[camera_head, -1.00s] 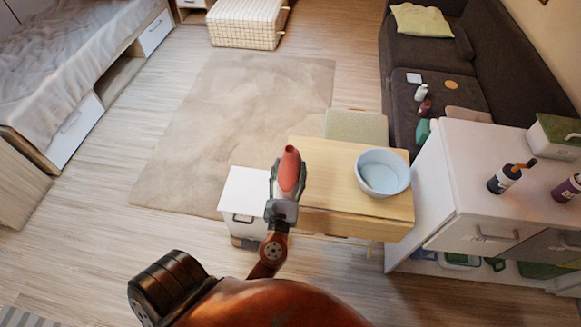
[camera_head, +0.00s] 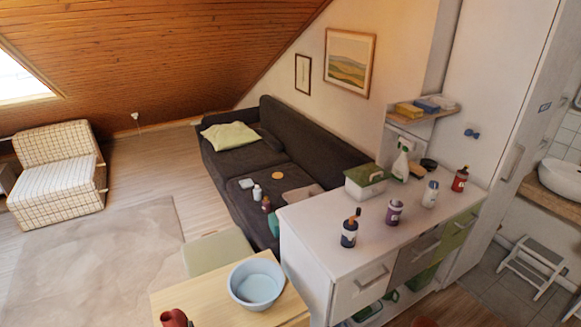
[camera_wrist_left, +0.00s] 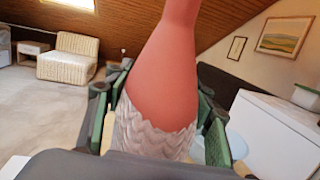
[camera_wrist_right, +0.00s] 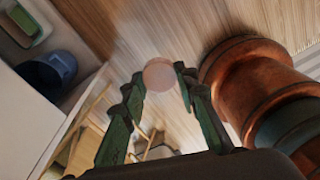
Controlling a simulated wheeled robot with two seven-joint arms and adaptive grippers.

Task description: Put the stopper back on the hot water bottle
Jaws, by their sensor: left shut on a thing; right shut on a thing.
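The hot water bottle (camera_wrist_left: 165,75) is red with a pale knitted cover (camera_wrist_left: 150,132). My left gripper (camera_wrist_left: 164,90) is shut around it, and its narrowing neck points up. The mouth is cut off in the left wrist view. In the head view only the red neck (camera_head: 173,318) shows at the bottom edge, with a dark opening on top. My right gripper (camera_wrist_right: 160,76) is shut on a small round pinkish piece, which looks like the stopper (camera_wrist_right: 159,75). It is held at the fingertips, apart from the bottle. The right gripper is outside the head view.
A light blue bowl (camera_head: 256,301) stands on the wooden table (camera_head: 205,287). To its right, a white cabinet (camera_head: 320,244) carries several bottles and a green-lidded box (camera_head: 366,183). A dark sofa (camera_head: 232,160) stands behind. Open floor and a rug (camera_head: 95,255) lie left.

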